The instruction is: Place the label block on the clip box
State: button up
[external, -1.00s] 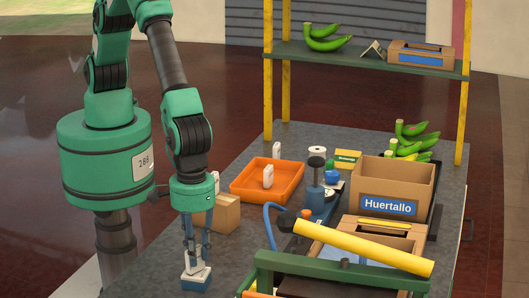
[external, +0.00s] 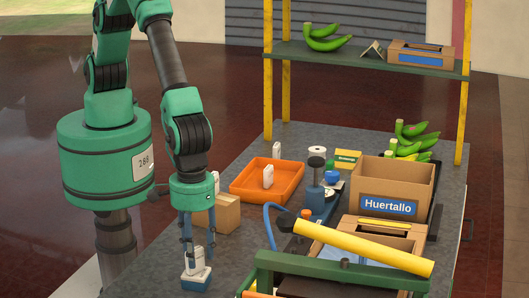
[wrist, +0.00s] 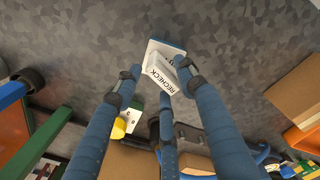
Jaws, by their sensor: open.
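The white label block (external: 197,259) stands on the blue and white clip box (external: 196,281) at the front left of the grey table. In the wrist view the label block (wrist: 166,76) shows the word RECHECK, and a blue edge of the clip box (wrist: 168,43) shows beyond it. My gripper (external: 197,250) is open, with its blue fingers pointing down around the block. In the wrist view the fingertips (wrist: 160,80) are spread on either side of the block. Part of the clip box's top is hidden under the block.
A cardboard block (external: 224,213) stands close behind my gripper. An orange tray (external: 250,192) holds a white block (external: 268,177); another white block (external: 277,151) stands behind it. A yellow bar (external: 365,248) and green frame (external: 330,268) lie to the right. A Huertallo carton (external: 393,180) stands further back.

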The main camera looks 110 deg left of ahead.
aim_at(191, 257)
notch_tip(191, 257, up, 12)
jog(key=shift+p, duration=0.45)
jog(key=shift+f, duration=0.1)
dwell(0.5)
